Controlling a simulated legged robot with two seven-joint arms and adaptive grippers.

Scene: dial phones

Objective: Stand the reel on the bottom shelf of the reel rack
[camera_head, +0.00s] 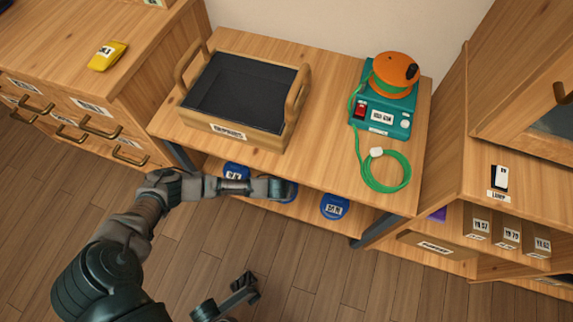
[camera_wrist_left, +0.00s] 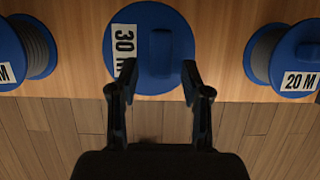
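Three blue reels stand in a row on the low shelf (camera_head: 309,209) under the table. The middle reel (camera_wrist_left: 147,18), labelled 30 M, is in front of my left gripper (camera_wrist_left: 158,78); in the head view my left gripper (camera_head: 284,188) largely covers it. My left fingers are spread apart at the reel's near side, with the reel's raised centre between and beyond them; contact cannot be told. The right reel (camera_head: 335,206) is labelled 20 M; the left reel (camera_head: 237,170) is partly hidden. My right gripper (camera_head: 246,288) is low over the floor, apart from the reels.
A wooden tray (camera_head: 236,133) with a dark lining and a teal device (camera_head: 381,113) with an orange reel (camera_head: 396,74) and green cable stand on the table above. Drawers (camera_head: 75,125) flank the left, a cabinet with small boxes (camera_head: 508,234) the right. The front floor is clear.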

